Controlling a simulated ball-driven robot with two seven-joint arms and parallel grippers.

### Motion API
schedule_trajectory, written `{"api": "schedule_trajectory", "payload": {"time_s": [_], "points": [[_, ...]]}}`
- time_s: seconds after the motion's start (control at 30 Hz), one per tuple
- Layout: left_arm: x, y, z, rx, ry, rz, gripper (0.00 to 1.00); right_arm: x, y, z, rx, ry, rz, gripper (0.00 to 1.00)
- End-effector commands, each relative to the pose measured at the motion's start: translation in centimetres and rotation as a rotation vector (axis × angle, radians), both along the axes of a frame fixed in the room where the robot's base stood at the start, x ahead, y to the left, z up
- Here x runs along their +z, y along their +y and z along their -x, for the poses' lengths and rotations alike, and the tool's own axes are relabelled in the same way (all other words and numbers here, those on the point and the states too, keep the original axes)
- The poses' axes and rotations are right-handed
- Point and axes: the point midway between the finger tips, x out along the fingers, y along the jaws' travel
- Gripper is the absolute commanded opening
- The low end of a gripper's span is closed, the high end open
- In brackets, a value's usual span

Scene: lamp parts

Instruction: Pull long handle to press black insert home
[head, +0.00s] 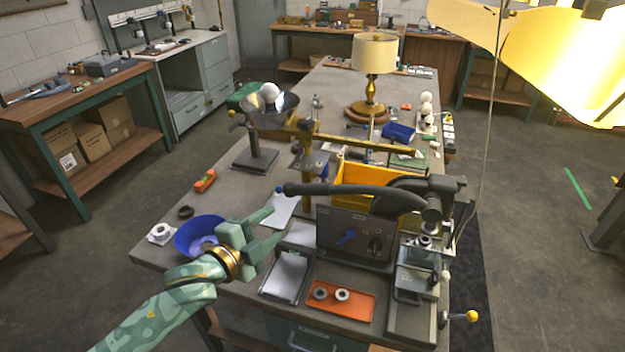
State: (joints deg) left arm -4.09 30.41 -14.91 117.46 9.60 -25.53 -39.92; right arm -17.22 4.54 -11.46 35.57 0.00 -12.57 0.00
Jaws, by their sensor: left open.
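The long handle (345,189) is a dark, curved lever on the bench press. It runs left from the press head (432,205) and ends in a small bluish tip above the bench. My left gripper (272,226) is open and empty, with its pale green fingers pointing right. It is below and left of the handle's tip and looks apart from it. A small round part (425,241) sits under the press head. I cannot tell whether it is the black insert or how deep it sits. My right gripper is not in view.
A blue bowl (190,240) and a white ring part lie left of my gripper. An orange tray (358,306) with two round parts is at the front edge. A control box (335,238), yellow bin (370,178) and brass-armed stand (305,160) crowd the handle's surroundings.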

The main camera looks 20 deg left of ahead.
Motion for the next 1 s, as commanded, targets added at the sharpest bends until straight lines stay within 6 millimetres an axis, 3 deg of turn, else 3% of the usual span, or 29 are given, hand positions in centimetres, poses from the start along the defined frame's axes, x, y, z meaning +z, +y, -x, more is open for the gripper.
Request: {"api": "schedule_trajectory", "payload": {"time_s": [0.03,0.13,0.27,0.7,1.0], "points": [[1.4,-0.3,0.0,-0.017,-0.027,-0.011,0.48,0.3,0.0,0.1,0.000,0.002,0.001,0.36],[2.0,-0.7,-0.6,-0.028,-0.047,-0.019,0.48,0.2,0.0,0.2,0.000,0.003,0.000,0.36],[1.6,-1.3,-2.5,-0.026,-0.047,-0.017,0.48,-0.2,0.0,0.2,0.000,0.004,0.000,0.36],[0.2,-4.6,-12.6,-0.025,-0.044,-0.015,0.48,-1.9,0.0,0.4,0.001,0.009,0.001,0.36],[-0.1,-5.5,-15.3,-0.026,-0.043,-0.017,0.48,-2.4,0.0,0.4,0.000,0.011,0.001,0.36]]}}
